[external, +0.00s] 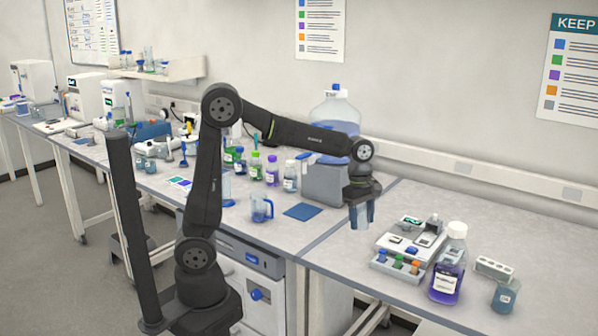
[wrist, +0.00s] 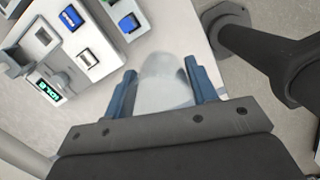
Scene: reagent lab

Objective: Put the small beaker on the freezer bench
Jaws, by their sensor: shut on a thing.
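My gripper (external: 361,216) is shut on a clear, whitish glass vessel, apparently the small beaker (wrist: 164,92), seen between the two blue fingers in the wrist view. In the external view the vessel is hard to make out between the fingers. My gripper hangs above the pale bench top, near the seam between two benches and left of a tray of instruments. A white cabinet with a blue handle (external: 258,281), possibly the freezer, stands under the bench (external: 283,237) left of the seam. No label shows which bench is the freezer bench.
The instrument tray (external: 396,265), a purple bottle (external: 447,272) and a beaker of blue liquid (external: 505,295) stand on the right bench. A blue mat (external: 302,211), a blue jug (external: 261,208), several bottles and a large carboy (external: 335,112) stand on the left bench.

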